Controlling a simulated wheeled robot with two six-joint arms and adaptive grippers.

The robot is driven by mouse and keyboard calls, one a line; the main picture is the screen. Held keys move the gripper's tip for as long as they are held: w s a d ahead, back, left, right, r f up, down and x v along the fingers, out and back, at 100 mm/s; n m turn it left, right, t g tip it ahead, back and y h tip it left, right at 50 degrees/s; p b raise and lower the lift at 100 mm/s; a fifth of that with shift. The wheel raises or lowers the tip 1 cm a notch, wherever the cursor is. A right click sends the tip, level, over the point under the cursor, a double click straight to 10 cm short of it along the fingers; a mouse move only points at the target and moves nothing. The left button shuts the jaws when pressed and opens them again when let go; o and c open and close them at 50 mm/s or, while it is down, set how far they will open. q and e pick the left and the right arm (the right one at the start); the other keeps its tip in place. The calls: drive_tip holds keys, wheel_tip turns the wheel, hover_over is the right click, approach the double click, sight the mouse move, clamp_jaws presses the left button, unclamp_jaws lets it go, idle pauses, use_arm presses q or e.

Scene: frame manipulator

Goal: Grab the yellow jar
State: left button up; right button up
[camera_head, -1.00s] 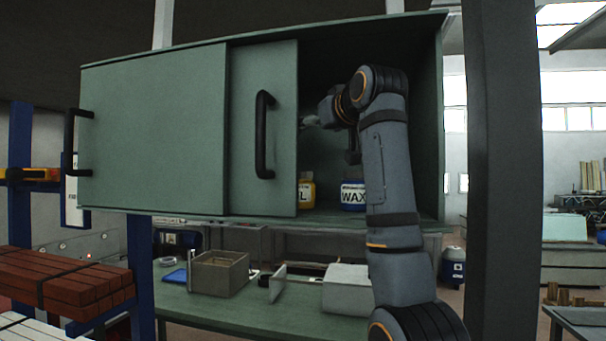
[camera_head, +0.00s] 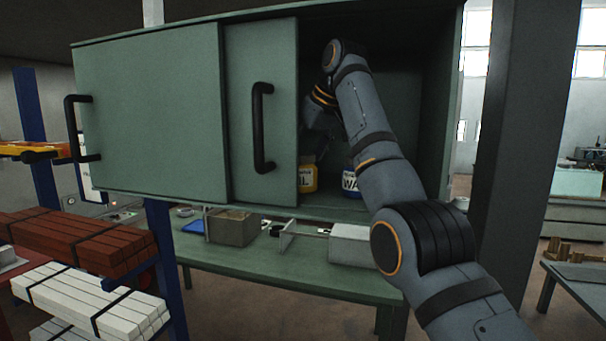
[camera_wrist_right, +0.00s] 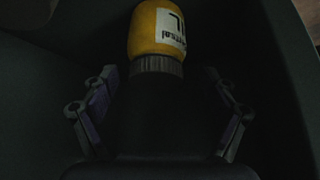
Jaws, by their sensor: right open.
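The yellow jar (camera_head: 308,179) stands in the open right part of the green cabinet, beside the edge of the sliding door, which hides part of it. In the right wrist view the jar (camera_wrist_right: 157,32) shows yellow with a white label and a grey ribbed lid, ahead of the fingers. My right gripper (camera_wrist_right: 160,108) is open and empty, its fingers to either side and short of the jar. In the head view the door and my wrist hide most of this gripper. My left gripper is not in view.
A blue jar (camera_head: 351,183) with a white label stands right of the yellow jar, close to my right forearm. The green sliding door (camera_head: 262,60) with a black handle (camera_head: 258,128) borders the opening on the left. The cabinet's side wall (camera_head: 440,110) bounds it on the right.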

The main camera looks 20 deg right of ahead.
drive_tip(key=x, duration=0.2)
drive_tip(key=p+x, duration=0.1)
drive_tip(key=x, duration=0.1)
drive_tip(key=shift+s+d+f, duration=0.1)
drive_tip(key=shift+d+f, duration=0.1)
drive_tip(key=shift+d, duration=0.1)
drive_tip(key=shift+w+a+f, duration=0.25)
drive_tip(key=shift+f, duration=0.05)
drive_tip(key=shift+s+d, duration=0.15)
drive_tip(key=c, duration=1.5)
